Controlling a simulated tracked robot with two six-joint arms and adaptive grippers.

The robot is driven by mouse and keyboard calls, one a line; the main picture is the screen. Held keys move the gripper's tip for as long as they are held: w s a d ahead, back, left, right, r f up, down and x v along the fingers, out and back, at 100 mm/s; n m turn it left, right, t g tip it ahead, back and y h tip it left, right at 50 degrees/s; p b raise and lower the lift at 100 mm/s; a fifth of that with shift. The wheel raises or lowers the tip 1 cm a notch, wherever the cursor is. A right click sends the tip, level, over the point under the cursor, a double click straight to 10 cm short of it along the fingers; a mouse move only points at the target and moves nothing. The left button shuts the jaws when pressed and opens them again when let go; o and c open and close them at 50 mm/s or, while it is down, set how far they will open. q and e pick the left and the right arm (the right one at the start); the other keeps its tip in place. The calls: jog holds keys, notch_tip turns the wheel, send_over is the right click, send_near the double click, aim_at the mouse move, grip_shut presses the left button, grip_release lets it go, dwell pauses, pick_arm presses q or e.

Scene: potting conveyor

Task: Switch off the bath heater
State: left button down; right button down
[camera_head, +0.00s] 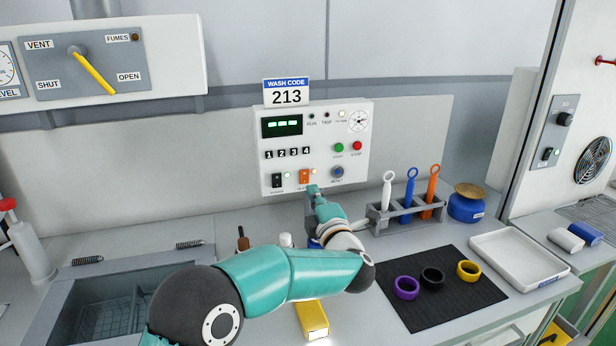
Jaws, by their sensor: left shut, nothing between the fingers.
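A white control panel (345,120) is on the back wall. Low on it is an orange rocker switch (305,176), with a partly covered label below and a small lit green lamp at its right. To its left is a black switch (277,181) with its own lit green lamp. My left gripper (314,190) is shut and empty, with its tip just below and right of the orange switch. I cannot tell whether it touches the panel. My right gripper is out of view.
Green and red buttons and a blue-grey knob (337,172) are close by on the panel. A rack (405,222) with three ringed tools stands right of my arm. A black mat (450,310) with three rings and a white tray (545,282) are further right. A sink basin (60,325) is left.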

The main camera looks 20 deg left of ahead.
aim_at(304, 175)
pick_arm(q)
jog(key=p+x, duration=0.1)
jog(key=x, duration=0.4)
jog(key=shift+w+a, duration=0.25)
jog(key=shift+w, duration=0.05)
jog(key=shift+r, duration=0.1)
